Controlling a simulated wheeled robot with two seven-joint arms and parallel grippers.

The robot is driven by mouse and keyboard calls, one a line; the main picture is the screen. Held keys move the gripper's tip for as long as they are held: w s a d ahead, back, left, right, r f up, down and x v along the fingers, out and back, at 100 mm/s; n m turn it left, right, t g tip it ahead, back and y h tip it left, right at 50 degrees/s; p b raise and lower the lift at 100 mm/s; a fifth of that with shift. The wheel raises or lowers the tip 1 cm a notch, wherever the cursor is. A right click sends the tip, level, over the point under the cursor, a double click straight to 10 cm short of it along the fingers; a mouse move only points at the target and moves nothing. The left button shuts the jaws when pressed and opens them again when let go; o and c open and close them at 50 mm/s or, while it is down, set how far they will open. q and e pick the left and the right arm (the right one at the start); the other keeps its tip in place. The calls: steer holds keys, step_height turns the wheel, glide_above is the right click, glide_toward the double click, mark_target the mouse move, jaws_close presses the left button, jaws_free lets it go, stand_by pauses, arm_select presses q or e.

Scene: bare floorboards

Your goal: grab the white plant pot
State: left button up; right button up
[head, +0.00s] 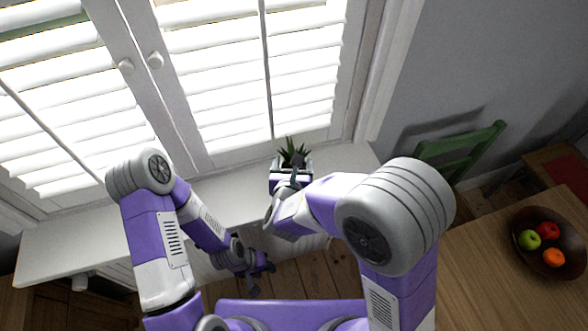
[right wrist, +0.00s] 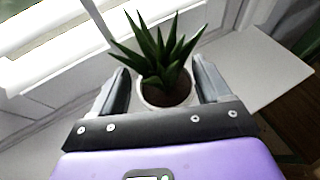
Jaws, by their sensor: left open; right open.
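The white plant pot (right wrist: 148,99), holding a spiky green plant (right wrist: 162,62), stands on the white windowsill. In the right wrist view it sits between the two fingers of my right gripper (right wrist: 160,72), which is open with a finger on each side. Its lower part is hidden behind the gripper body. In the head view the plant (head: 291,153) shows just beyond my right gripper (head: 291,168), and the pot is mostly hidden by it. My left gripper (head: 260,268) is open and empty, low in front of the sill, away from the pot.
The white sill (head: 80,235) runs beneath shuttered windows (head: 225,80) close behind the plant. A green chair (head: 462,148) stands to the right. A wooden table (head: 490,265) at the right holds a dark bowl (head: 522,257) of fruit. The sill left of the pot is clear.

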steer(key=shift+x, duration=1.55)
steer(key=shift+s+d, duration=0.1)
steer(key=c, duration=1.3)
steer(key=shift+r, duration=0.15)
steer(key=shift+c, duration=0.4)
